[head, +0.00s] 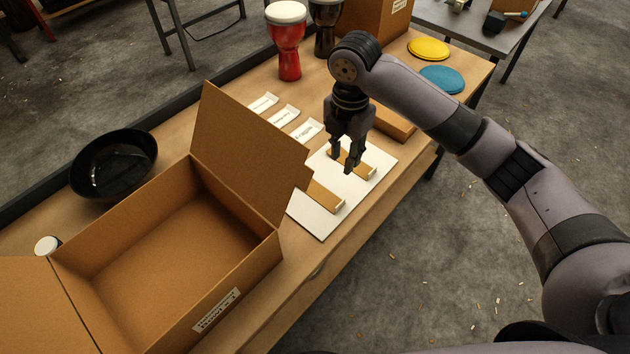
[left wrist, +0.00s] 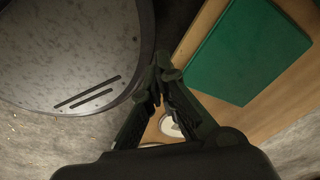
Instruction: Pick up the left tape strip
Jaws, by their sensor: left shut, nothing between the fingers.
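Two tan tape strips lie on a white sheet (head: 318,225) on the table in the head view. The left tape strip (head: 325,196) lies nearer the open box, its near end showing a pale edge. The other strip (head: 362,168) lies to its right, partly hidden by my right gripper. My right gripper (head: 342,165) points down over the sheet beside the right strip, with its fingers apart and nothing visible between them. Contact with the strip cannot be told. My left gripper (left wrist: 160,82) is shut and empty in the left wrist view, away from the strips.
An open cardboard box (head: 170,245) stands left of the sheet, its raised flap close to it. A black bowl (head: 114,163), white labels (head: 284,116) and a red drum (head: 287,45) stand behind. A green flat item (left wrist: 243,50) shows beside my left gripper.

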